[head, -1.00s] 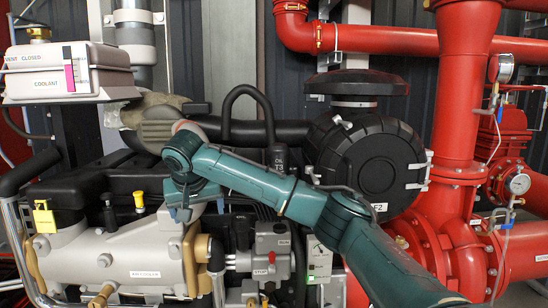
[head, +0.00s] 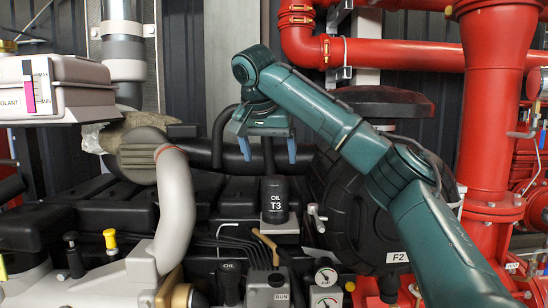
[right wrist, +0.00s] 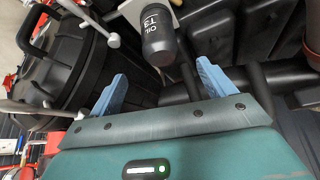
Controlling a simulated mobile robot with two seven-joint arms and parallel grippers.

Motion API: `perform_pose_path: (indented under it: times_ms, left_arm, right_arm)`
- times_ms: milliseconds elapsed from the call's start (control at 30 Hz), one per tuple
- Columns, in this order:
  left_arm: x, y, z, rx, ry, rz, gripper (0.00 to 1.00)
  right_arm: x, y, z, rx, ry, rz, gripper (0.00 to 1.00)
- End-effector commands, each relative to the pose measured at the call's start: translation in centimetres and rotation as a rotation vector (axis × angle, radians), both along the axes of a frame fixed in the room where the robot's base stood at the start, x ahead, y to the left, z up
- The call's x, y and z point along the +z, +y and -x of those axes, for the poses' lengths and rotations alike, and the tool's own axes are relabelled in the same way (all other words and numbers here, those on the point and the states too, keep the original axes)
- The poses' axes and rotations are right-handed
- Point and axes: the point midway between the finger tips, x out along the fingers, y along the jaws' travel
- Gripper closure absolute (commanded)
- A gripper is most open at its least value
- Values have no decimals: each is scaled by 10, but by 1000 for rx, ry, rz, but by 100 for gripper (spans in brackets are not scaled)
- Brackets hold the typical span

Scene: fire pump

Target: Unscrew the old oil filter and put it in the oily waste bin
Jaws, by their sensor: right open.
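The oil filter (head: 274,200) is a black upright canister marked "OIL T3", on a grey mount in the middle of the engine. My right gripper (head: 268,152) is open, its blue fingers pointing down above the filter and apart from it. In the right wrist view the filter (right wrist: 158,38) shows beyond the gap between the open fingers (right wrist: 162,72), with nothing held. The oily waste bin is not in view. My left gripper is not in view.
A large black round housing marked "F2" (head: 396,257) stands right of the filter, partly behind my right arm. A small lever (head: 317,218) sticks out between them. A beige pipe (head: 172,210) rises at left. Red pipes (head: 500,110) fill the right side. Gauges (head: 326,277) sit below.

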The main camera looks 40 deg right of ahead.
Motion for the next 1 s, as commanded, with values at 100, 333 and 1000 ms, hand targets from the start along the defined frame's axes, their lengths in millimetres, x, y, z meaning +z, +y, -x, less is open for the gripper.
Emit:
perform_pose_path:
  times_ms: [100,333,1000]
  left_arm:
    - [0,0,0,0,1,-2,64]
    - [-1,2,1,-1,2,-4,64]
    - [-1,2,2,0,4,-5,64]
  right_arm:
    - [-6,-2,-2,1,3,-1,18]
    - [-29,-13,-9,0,4,-1,18]
    - [-90,-42,-29,3,-1,0,18]
